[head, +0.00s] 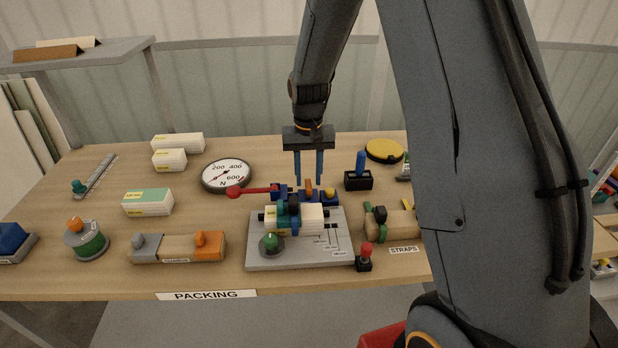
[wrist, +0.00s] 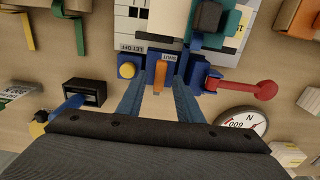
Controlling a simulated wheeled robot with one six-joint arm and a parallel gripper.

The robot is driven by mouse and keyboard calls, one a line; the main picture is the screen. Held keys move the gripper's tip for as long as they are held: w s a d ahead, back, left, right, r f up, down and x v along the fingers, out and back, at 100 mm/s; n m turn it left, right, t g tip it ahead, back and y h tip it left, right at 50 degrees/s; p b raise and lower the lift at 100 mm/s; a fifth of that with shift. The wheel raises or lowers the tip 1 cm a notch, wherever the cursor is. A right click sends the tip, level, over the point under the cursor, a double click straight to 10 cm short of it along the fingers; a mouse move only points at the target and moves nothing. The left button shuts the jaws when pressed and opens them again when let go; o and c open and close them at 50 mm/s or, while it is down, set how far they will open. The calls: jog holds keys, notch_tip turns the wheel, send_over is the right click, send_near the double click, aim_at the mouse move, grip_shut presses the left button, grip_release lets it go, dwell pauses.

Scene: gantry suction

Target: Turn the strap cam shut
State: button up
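The strap cam, an orange lever (head: 308,189) on a blue block, sits at the back edge of the grey packing plate (head: 262,256). In the wrist view the orange cam (wrist: 160,76) stands in the middle of the blue block, beside a label that seems to read SHUT. My gripper (head: 309,180) points straight down over it. Its two blue fingers are apart, one on each side of the cam, as the wrist view of my gripper (wrist: 158,88) shows. Whether the fingers touch the cam cannot be told. A white box with a green strap (head: 312,218) lies on the plate.
A red-knobbed lever (head: 253,191) sticks out left of the block, and a yellow button (wrist: 127,70) sits on its other end. A dial gauge (head: 227,175) lies behind left. A black holder with a blue handle (head: 359,179) stands close right. Boxes and tools surround the plate.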

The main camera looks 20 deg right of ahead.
jog(key=shift+f, duration=0.9)
grip_shut()
